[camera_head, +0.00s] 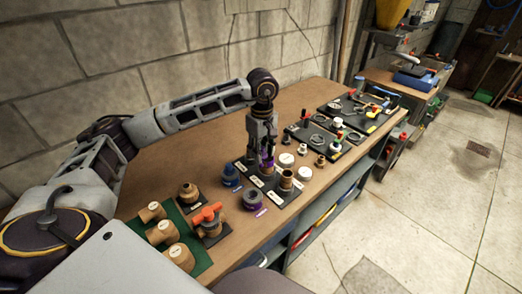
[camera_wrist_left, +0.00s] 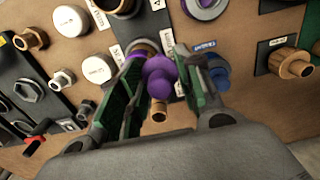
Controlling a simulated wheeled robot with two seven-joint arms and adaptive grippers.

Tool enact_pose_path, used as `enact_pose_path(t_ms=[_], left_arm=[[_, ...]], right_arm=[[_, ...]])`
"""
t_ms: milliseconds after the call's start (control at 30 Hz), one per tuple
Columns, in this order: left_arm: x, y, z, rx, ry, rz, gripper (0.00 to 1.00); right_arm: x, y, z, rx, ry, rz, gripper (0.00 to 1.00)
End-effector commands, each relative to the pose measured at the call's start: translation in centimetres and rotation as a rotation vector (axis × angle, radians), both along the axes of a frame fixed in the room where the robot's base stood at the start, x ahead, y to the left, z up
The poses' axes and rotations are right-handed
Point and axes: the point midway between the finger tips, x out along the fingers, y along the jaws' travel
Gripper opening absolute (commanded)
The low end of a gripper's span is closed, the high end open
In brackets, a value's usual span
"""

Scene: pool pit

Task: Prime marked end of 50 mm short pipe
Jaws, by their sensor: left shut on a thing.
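My left gripper (camera_head: 266,150) points down over a black labelled stand (camera_head: 262,181) on the bench. It is shut on a purple knob-like thing (camera_wrist_left: 160,80), which also shows in the head view (camera_head: 267,163). A tan tubular end (camera_wrist_left: 159,113) shows beside the purple thing; I cannot tell whether they touch. Brown pipe pieces (camera_head: 286,181) stand upright on the stand, but I cannot tell which is the 50 mm short pipe or see its mark. An open purple-rimmed can (camera_head: 252,198) stands in front of the stand. My right gripper is not in view.
A blue container (camera_head: 231,175) stands left of the stand. White caps (camera_head: 285,160) lie right of the gripper. A green mat (camera_head: 190,235) with brown fittings and an orange-handled valve (camera_head: 208,215) are front left. Black trays (camera_head: 318,140) with small parts lie beyond.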

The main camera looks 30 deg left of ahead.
Motion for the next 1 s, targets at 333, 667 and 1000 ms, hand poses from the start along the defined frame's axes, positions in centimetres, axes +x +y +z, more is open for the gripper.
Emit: enact_pose_path(t_ms=[333, 667, 1000], left_arm=[[-0.1, -0.6, 0.0, 0.0, 0.0, 0.0, 0.19], [-0.1, -0.7, 0.0, 0.0, 0.0, 0.0, 0.19], [0.1, -1.5, -0.1, 0.0, 0.0, -0.001, 0.19]], right_arm=[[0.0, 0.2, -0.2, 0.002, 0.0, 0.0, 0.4], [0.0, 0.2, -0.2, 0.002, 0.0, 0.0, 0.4], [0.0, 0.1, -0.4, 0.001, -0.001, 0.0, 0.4]])
